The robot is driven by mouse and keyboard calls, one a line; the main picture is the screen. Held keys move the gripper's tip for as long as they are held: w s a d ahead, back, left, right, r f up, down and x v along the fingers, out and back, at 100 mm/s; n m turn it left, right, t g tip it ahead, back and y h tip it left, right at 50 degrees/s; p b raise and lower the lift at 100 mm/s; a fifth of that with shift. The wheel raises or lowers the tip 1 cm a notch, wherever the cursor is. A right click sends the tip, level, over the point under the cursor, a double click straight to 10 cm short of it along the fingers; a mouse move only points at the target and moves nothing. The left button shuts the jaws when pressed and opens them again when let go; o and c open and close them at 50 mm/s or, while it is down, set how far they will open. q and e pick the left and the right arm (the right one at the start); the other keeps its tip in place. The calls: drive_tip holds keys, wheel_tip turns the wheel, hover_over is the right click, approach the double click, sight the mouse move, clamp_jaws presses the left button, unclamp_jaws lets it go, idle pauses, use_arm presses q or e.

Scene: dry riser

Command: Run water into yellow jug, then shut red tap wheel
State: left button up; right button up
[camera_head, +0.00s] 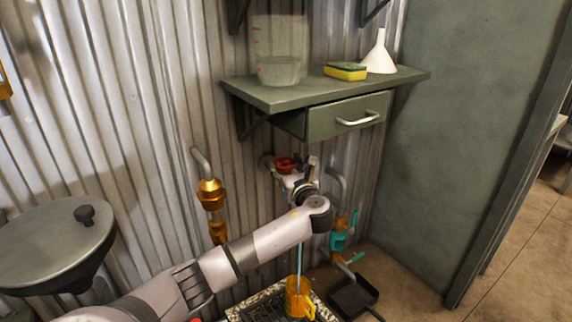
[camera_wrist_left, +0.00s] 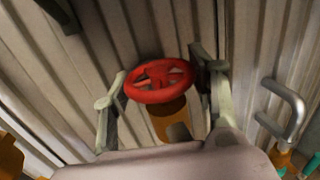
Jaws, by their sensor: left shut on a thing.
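The red tap wheel (camera_head: 286,163) is on the pipework at the corrugated wall, below the shelf. In the head view my left gripper (camera_head: 296,176) reaches up to the wheel. The yellow jug (camera_head: 299,298) stands upright on a dark grate below. A thin blue stream of water (camera_head: 299,262) runs down into it. The water level inside cannot be made out. My right gripper is not in view.
A green shelf (camera_head: 270,101) with a drawer (camera_head: 350,114) juts out above the tap, holding a clear measuring jug (camera_head: 279,50), a sponge (camera_head: 345,71) and a white funnel (camera_head: 379,54). A brass fitting (camera_head: 211,194) and a teal-handled valve (camera_head: 341,236) flank it. A black pan (camera_head: 354,295) lies on the floor.

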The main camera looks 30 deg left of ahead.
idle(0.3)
use_arm(q)
drive_tip(key=o, duration=1.2)
drive_tip(key=v, duration=1.2)
